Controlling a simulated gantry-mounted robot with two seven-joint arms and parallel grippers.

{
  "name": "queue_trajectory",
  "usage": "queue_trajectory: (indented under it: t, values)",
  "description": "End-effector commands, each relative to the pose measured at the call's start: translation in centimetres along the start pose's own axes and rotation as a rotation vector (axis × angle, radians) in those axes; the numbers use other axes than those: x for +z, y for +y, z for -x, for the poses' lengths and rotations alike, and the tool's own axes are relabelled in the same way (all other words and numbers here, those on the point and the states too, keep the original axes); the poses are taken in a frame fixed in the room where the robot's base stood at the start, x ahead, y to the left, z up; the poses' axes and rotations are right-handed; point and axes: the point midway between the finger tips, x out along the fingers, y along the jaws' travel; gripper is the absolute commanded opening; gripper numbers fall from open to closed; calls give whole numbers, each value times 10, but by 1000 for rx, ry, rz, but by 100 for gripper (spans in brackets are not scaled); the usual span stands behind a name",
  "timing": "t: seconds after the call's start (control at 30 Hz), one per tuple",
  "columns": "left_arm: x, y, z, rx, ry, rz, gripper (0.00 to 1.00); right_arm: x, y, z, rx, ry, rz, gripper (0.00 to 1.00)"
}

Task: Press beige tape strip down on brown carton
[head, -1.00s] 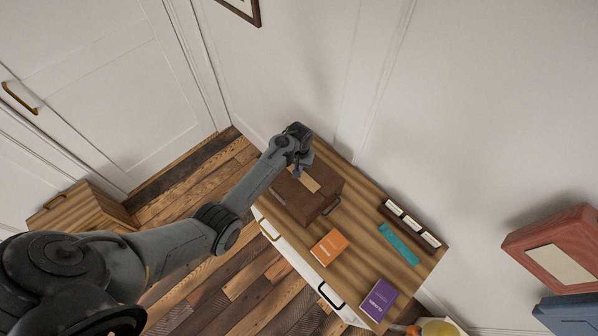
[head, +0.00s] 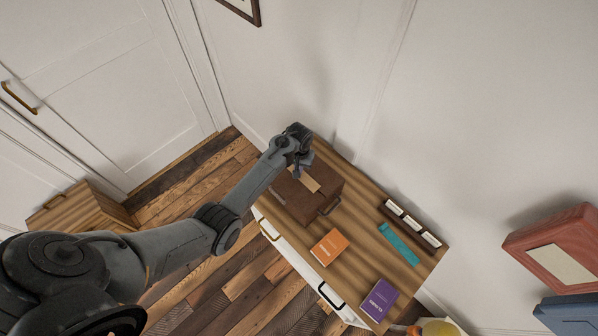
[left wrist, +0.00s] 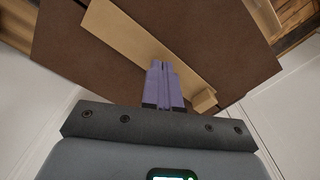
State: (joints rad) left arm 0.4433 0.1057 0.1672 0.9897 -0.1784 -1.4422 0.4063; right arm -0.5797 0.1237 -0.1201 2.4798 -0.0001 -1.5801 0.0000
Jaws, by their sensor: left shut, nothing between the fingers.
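The brown carton (head: 322,192) stands at the back-left part of the wooden table top, its upper face up. The beige tape strip (head: 311,183) lies along the carton's top, and in the left wrist view (left wrist: 118,36) it runs diagonally across the lid. A small beige block-like piece (left wrist: 205,100) shows at the strip's near-right end. My left gripper (head: 297,173) is over the carton. Its purple fingers (left wrist: 159,66) are shut together with nothing between them, and their tips overlap the strip. I cannot tell whether they touch it. My right gripper is not in view.
An orange book (head: 329,247), a purple book (head: 379,299), a teal item (head: 399,244) and a dark holder with white cards (head: 410,223) lie on the table. A wall stands close behind. Bare table top shows between the carton and the books.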

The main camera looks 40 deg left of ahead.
Motion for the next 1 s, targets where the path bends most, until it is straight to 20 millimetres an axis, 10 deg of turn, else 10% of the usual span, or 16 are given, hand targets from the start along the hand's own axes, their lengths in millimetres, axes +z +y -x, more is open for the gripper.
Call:
queue_trajectory:
  t: [1.0]
  values:
    - [0,0,-12,0,0,0,0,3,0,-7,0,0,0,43]
